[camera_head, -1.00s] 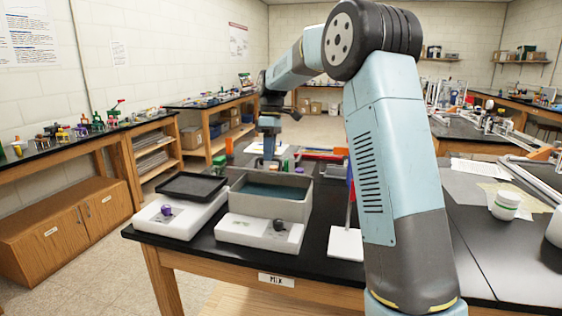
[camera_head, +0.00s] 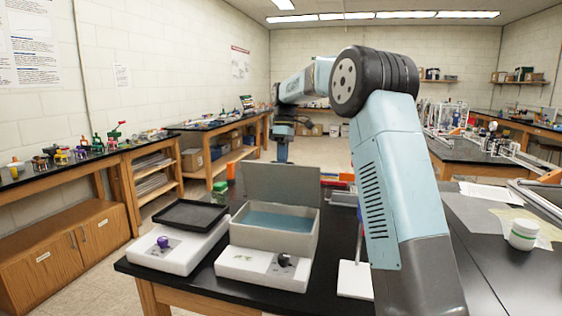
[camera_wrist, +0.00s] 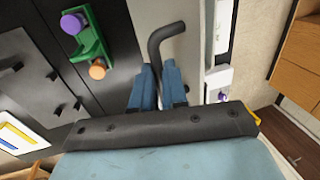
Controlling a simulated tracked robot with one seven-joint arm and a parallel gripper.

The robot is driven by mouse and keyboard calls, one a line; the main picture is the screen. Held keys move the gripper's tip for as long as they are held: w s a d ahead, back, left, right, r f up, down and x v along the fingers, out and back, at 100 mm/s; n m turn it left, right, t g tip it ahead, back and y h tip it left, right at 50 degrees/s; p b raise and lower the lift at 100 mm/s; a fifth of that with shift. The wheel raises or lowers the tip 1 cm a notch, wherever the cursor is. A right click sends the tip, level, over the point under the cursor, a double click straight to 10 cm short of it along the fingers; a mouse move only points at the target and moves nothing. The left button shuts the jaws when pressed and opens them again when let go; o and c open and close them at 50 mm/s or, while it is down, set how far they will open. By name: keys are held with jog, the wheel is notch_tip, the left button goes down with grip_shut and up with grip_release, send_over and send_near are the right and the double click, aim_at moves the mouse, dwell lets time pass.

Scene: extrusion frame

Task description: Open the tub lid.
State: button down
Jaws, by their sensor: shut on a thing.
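The tub (camera_head: 245,233) is an open light grey box with a blue-green inside, on the black bench in the head view. Its grey lid (camera_head: 283,183) stands up along the tub's back edge. My gripper (camera_head: 283,145) is behind the lid's upper edge, its fingertips partly hidden. In the wrist view my gripper (camera_wrist: 156,82) has its blue fingers shut on the base of a dark bent handle (camera_wrist: 164,38). The handle stands against a light grey panel, which looks like the lid.
A white base with a dark knob (camera_head: 284,260) sits before the tub. At left, a black tray (camera_head: 189,214) lies on a white block with a purple knob (camera_head: 163,242). A green jar (camera_head: 219,191) stands behind. A white-lidded container (camera_head: 523,235) is far right.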

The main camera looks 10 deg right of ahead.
jog(key=shift+w+a+f, duration=0.15)
jog(key=shift+f, duration=0.05)
jog(key=c, duration=1.6)
grip_release()
jog(key=shift+o, duration=0.7)
jog(key=shift+w, duration=0.1)
jog(key=o, duration=0.3)
jog(key=shift+r, duration=0.1)
jog(key=v, duration=1.3)
jog(key=shift+r, duration=0.35)
jog(key=shift+c, duration=0.5)
